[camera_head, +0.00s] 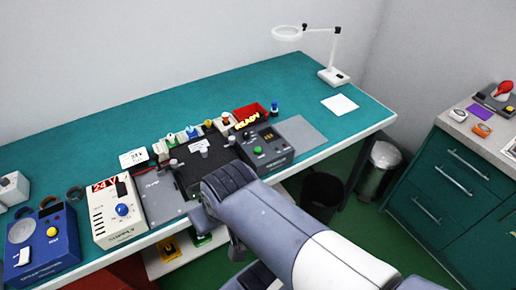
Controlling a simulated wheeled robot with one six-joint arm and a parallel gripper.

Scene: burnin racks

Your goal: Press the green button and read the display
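A dark grey box (280,155) stands near the front edge of the green bench, right of the middle. Its green button (258,150) is on the top face and is uncovered. A small display (268,134) with amber marks is behind the button; its digits are too small to read. My arm comes in from the lower right and bends just in front of the box, apart from the button in the picture. Parts of my gripper (237,248) seem to show below the bend, mostly hidden by my arm. I cannot see its fingertips or whether it holds anything.
A white 24 V box (113,222) and a blue box (40,247) stand at the left front. A dark board (196,168) lies left of the button box, with a red READY bin (249,114) behind.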

